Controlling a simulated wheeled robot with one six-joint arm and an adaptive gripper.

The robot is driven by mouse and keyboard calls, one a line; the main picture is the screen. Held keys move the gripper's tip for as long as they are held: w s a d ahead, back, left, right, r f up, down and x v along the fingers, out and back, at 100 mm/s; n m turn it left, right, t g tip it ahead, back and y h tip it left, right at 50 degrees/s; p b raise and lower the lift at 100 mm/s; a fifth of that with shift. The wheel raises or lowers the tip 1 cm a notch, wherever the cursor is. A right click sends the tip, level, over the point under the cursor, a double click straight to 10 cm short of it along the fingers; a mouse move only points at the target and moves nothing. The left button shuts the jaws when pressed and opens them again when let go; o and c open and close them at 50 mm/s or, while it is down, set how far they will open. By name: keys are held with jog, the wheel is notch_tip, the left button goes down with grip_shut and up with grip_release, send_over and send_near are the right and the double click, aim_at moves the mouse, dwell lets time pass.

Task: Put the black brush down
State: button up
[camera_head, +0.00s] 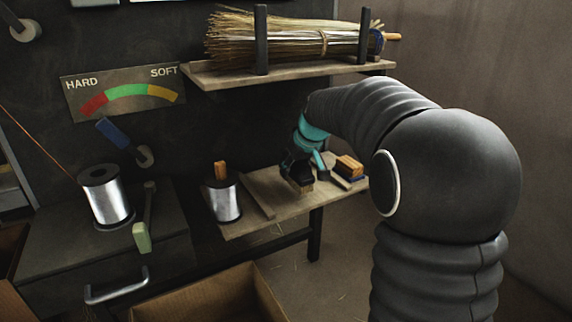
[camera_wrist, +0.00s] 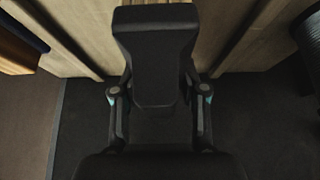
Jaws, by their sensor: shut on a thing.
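My gripper (camera_head: 304,158) is over the lower wooden shelf (camera_head: 285,205) in the head view, shut on the black brush (camera_head: 297,172). The brush's pale bristles point down at the shelf, close to its surface; I cannot tell whether they touch it. In the wrist view the black brush (camera_wrist: 155,45) shows as a dark shape between the two fingers of my gripper (camera_wrist: 158,95), with the pale wood of the shelf behind it.
Other brushes or blocks (camera_head: 349,167) lie just right of my gripper. The upper shelf (camera_head: 225,76) holds a straw bundle (camera_head: 285,37). An open box (camera_head: 205,300) is below.

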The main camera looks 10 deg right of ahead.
jog(key=shift+w+a, duration=0.2)
jog(key=shift+w, duration=0.6)
jog(key=w, duration=0.2)
jog(key=a, duration=0.1)
jog(key=shift+w+f, duration=0.35)
jog(key=shift+w, duration=0.05)
jog(key=shift+f, duration=0.4)
jog(key=shift+f, duration=0.1)
jog(key=shift+f+b, duration=0.35)
jog(key=shift+b, duration=0.1)
jog(key=shift+f, duration=0.2)
jog(key=o, duration=1.2)
